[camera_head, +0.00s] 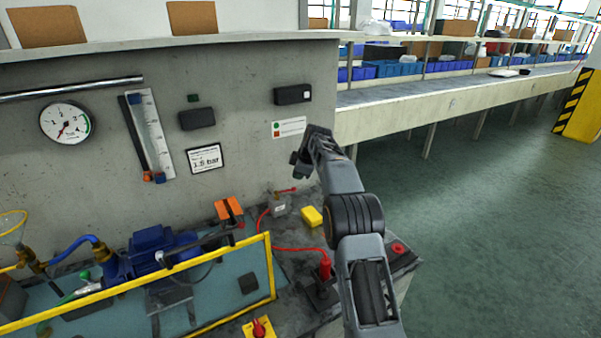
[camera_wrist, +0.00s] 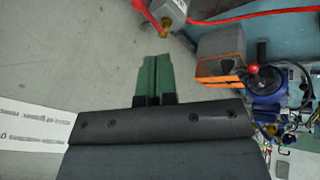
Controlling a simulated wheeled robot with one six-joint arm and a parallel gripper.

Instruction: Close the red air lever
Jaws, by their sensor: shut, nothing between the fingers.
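The red air lever (camera_head: 287,190) is small and sits at the foot of the grey wall, above a small grey block (camera_head: 279,208) with a red hose. In the wrist view the red lever (camera_wrist: 148,14) is at the top edge, partly cut off, with a brass fitting below its lower end and the grey block (camera_wrist: 174,9) beside it. My gripper (camera_head: 298,163) is in front of the wall, above the lever and apart from it. In the wrist view the green fingertips of my gripper (camera_wrist: 155,72) are together and empty, pointing toward the lever's side.
A yellow box (camera_head: 312,216), an orange-faced box (camera_head: 229,208) and an upright red handle (camera_head: 325,268) are near the lever. A blue pump (camera_head: 152,240) stands behind a yellow rail (camera_head: 130,287). A red button (camera_head: 398,248) is at the bench's right end. Open floor lies to the right.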

